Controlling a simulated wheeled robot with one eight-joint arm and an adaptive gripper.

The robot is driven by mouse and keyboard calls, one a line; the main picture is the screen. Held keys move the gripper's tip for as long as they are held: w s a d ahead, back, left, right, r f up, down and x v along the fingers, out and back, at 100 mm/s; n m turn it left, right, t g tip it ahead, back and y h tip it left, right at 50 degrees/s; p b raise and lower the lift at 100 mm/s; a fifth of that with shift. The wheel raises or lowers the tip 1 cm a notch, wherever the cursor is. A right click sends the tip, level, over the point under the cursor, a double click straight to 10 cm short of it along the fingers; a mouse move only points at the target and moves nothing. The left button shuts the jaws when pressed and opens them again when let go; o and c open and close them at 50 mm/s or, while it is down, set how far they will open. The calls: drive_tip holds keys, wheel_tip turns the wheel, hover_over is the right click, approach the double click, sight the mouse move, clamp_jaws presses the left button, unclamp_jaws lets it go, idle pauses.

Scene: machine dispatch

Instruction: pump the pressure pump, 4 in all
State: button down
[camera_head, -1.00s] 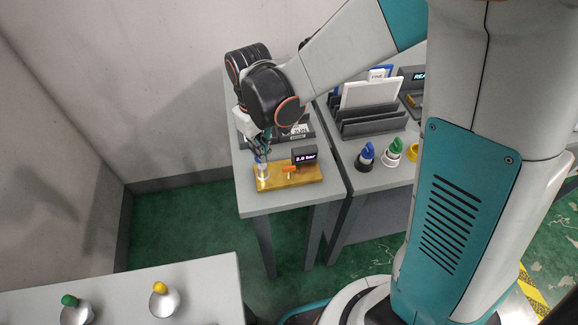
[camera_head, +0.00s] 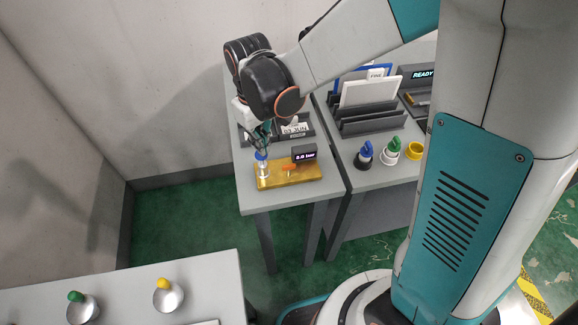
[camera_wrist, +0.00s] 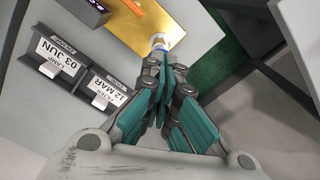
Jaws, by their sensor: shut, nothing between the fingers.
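The pressure pump has a brass base plate (camera_head: 303,174) on the near part of the left table. A pale upright cylinder with a blue top (camera_head: 261,156) stands at the plate's left end. A dark display (camera_head: 304,154) reading about 2.0 bar and an orange lever (camera_head: 290,166) are beside it. My gripper (camera_head: 262,146) is shut and empty, pointing down right over the blue top. In the wrist view the closed fingertips (camera_wrist: 160,58) lie at the pump's pale top (camera_wrist: 158,40) and partly hide it. I cannot tell whether they touch.
Dark trays with date cards (camera_head: 296,129) lie just behind the pump. Blue, green and yellow-topped items (camera_head: 391,149) stand on the neighbouring table, near a file rack (camera_head: 370,122). A front table (camera_head: 215,280) holds two round knobs.

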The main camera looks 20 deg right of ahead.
wheel_tip(320, 180, up, 6)
drive_tip(key=p, duration=0.4)
idle(0.3)
idle(0.3)
drive_tip(key=w+d+r+m+t+b, duration=0.1)
drive_tip(key=w+d+r+t+b, duration=0.15)
drive_tip(key=d, duration=0.35)
drive_tip(key=s+d+m+t+b, duration=0.2)
drive_tip(key=s+d+b, duration=0.2)
drive_tip(key=s, duration=0.3)
drive_tip(key=s+d+m+t+b, duration=0.2)
drive_tip(key=s+d+b, duration=0.2)
drive_tip(key=s, duration=0.4)
drive_tip(key=shift+s+d+f+m+t, duration=0.15)
drive_tip(key=shift+s+f+m+t, duration=0.1)
drive_tip(key=shift+f+m+t, duration=0.15)
